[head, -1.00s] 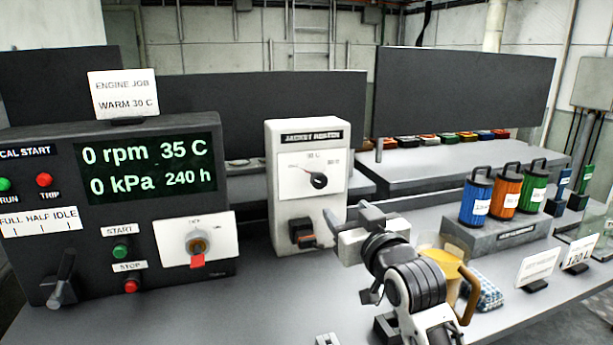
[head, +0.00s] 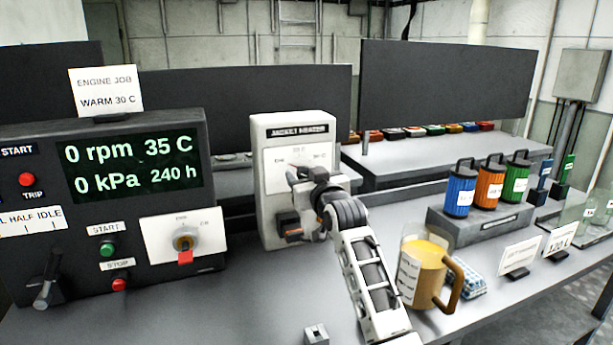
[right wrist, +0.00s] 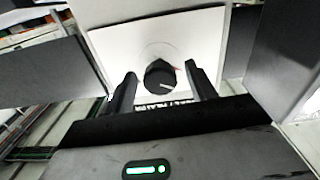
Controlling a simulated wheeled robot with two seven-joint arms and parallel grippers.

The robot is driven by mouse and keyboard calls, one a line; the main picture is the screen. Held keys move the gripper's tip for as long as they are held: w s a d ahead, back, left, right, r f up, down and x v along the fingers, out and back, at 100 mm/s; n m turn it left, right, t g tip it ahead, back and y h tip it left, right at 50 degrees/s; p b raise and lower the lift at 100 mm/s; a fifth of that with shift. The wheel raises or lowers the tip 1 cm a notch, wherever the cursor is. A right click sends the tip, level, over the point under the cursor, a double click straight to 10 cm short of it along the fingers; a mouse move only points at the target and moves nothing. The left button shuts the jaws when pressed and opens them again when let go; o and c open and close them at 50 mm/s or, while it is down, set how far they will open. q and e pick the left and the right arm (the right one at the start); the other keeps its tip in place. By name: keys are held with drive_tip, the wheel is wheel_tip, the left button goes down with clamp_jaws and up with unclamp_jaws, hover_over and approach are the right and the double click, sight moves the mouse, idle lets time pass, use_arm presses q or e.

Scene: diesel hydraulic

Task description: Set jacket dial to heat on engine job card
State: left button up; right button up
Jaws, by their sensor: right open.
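The engine job card (head: 106,92) stands on top of the control panel and reads "ENGINE JOB WARM 30 C". The white jacket heater box (head: 268,216) stands right of the panel. Its black jacket dial is hidden behind my right gripper in the head view. In the right wrist view the round dial (right wrist: 160,76) with a white pointer line sits on its white plate. My right gripper (right wrist: 162,82) is open, with one finger on each side of the dial; whether they touch it I cannot tell. My left gripper is not in view.
The control panel display (head: 135,166) reads 0 rpm, 35 C, 0 kPa and 240 h. A jug of yellow liquid (head: 424,275) stands right of my right arm. Blue, orange and green canisters (head: 489,185) stand on a grey block.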

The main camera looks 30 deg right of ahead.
drive_tip(key=shift+w, duration=0.1)
drive_tip(key=c, duration=1)
